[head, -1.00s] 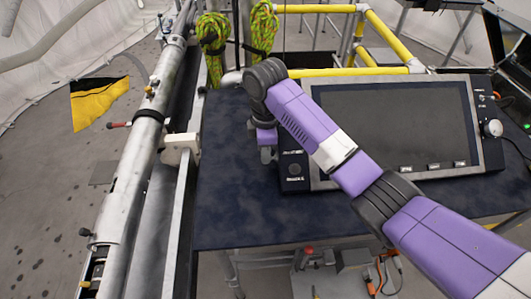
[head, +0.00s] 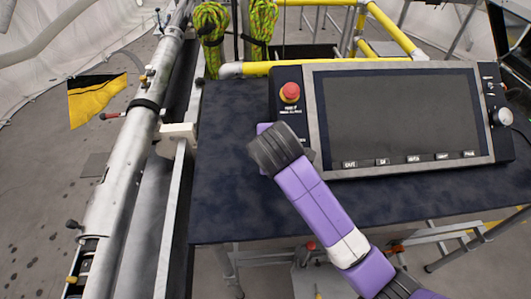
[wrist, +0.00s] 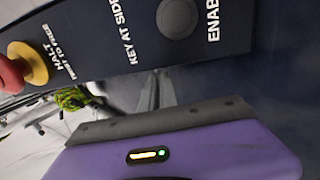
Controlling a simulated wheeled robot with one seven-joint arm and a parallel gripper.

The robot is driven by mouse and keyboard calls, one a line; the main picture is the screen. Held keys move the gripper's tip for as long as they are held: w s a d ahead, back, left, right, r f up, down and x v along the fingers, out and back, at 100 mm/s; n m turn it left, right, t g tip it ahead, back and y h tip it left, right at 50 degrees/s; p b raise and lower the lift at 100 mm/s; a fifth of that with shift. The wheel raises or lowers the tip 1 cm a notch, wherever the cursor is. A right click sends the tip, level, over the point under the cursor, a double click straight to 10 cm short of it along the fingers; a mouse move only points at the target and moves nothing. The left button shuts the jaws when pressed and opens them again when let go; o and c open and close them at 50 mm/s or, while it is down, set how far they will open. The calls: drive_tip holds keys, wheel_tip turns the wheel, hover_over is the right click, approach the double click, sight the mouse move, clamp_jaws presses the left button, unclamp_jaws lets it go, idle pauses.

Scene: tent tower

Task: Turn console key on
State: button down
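The dark console (head: 402,172) stands on a dark blue table, with a large blank screen (head: 400,115) and a row of small buttons below it. A red stop button (head: 290,92) on a yellow base is at its upper left. It also shows in the wrist view (wrist: 14,72). There the panel reads HALT, KEY AT SIDE and part of ENAB, beside a round dark button (wrist: 177,18). No key can be made out. My gripper's purple body (wrist: 175,152) is close to the console's left end; its fingers are hidden in both views.
The dark blue table (head: 225,190) is clear left of the console. A white knob (head: 503,117) is at the console's right. A metal rail (head: 135,150) runs along the table's left side. Yellow bars (head: 393,28) and green ropes stand behind.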

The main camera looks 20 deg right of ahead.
drive_tip(key=t+b, duration=0.1)
drive_tip(key=b, duration=0.1)
drive_tip(key=f+t+b, duration=0.1)
drive_tip(key=b, duration=0.1)
drive_tip(key=t+h+b, duration=0.1)
drive_tip(key=b, duration=0.1)
drive_tip(key=shift+s+a+f, duration=0.1)
drive_tip(key=shift+s+f, duration=0.15)
drive_tip(key=shift+f, duration=0.05)
drive_tip(key=t+b, duration=0.2)
drive_tip(key=b, duration=0.1)
drive_tip(key=shift+h, duration=0.3)
drive_tip(key=shift+s+r+t+b, duration=0.1)
drive_tip(key=shift+t+b, duration=0.4)
drive_tip(key=shift+b, duration=0.55)
drive_tip(key=shift+r, duration=0.1)
drive_tip(key=c, duration=1.6)
unclamp_jaws()
drive_tip(key=shift+b+v, duration=0.3)
drive_tip(key=shift+v, duration=3.55)
drive_tip(key=shift+a, duration=0.1)
